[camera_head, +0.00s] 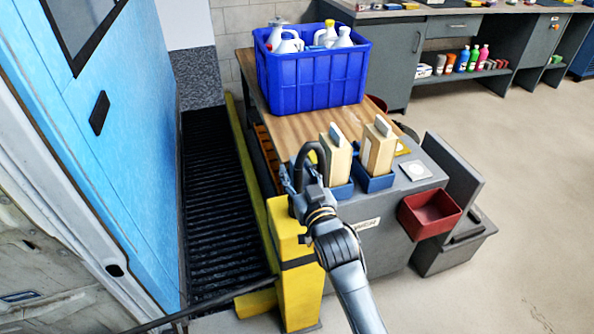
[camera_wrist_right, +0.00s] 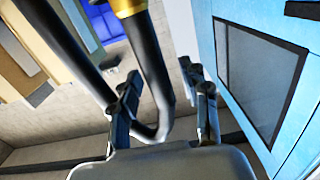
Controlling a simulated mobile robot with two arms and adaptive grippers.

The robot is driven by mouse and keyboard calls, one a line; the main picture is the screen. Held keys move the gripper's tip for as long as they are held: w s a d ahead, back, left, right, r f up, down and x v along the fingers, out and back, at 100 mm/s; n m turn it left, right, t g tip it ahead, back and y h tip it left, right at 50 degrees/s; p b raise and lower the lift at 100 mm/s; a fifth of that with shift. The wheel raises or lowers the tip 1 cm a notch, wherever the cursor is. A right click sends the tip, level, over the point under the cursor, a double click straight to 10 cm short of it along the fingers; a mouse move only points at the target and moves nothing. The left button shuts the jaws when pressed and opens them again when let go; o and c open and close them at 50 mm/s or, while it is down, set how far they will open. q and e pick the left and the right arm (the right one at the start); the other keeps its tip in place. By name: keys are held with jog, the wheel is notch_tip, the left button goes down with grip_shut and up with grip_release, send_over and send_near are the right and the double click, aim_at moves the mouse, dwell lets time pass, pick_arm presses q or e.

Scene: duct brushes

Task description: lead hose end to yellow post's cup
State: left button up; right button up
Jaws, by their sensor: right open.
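The yellow post (camera_head: 300,285) stands upright at the front end of the bench, with a dark band around it. I cannot make out a cup on it; my right arm covers part of its top. My right gripper (camera_head: 299,172) is open just above the post top. A black hose (camera_head: 311,147) curves over beside its fingers. In the right wrist view the hose (camera_wrist_right: 153,88) bends in a U between the open fingers of the gripper (camera_wrist_right: 163,85). A gold collar (camera_wrist_right: 129,6) shows on it at the top edge. My left gripper is not in view.
A blue crate (camera_head: 318,85) of bottles stands on the wooden bench (camera_head: 215,118). Two cream blocks in blue holders (camera_head: 375,182) and a red bin (camera_head: 430,212) are close on the right. A blue door panel (camera_head: 110,140) rises at left. The right floor is open.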

jog(key=v, duration=0.7)
jog(key=shift+s+r, duration=0.1)
jog(key=shift+s, duration=0.1)
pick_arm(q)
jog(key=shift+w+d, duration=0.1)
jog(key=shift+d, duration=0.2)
pick_arm(e)
jog(key=shift+s, duration=0.15)
